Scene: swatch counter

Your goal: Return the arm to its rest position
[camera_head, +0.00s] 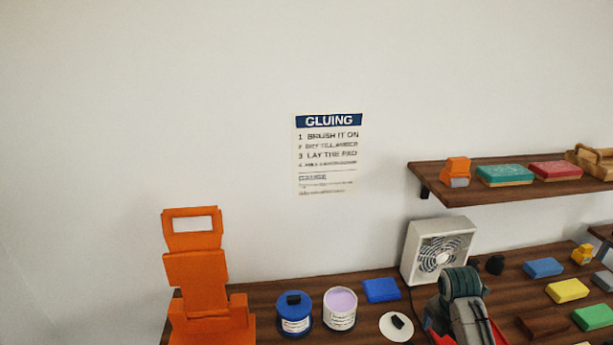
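Neither of my grippers can be made out in the head view. A dark, rounded piece with a grey body and a yellow stripe (462,300) rises at the bottom edge, right of centre, in front of the fan. I cannot tell whether it is part of my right arm or a thing on the counter. Its lower end is cut off by the frame. No arm comes in from the left.
A wooden counter (262,291) holds an orange stand (197,282), a blue tin (294,318), a lilac-filled tin (340,303), a blue pad (381,290), a white dish (388,335), a fan (418,250) and several coloured pads. A wooden shelf (450,199) overhangs at right.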

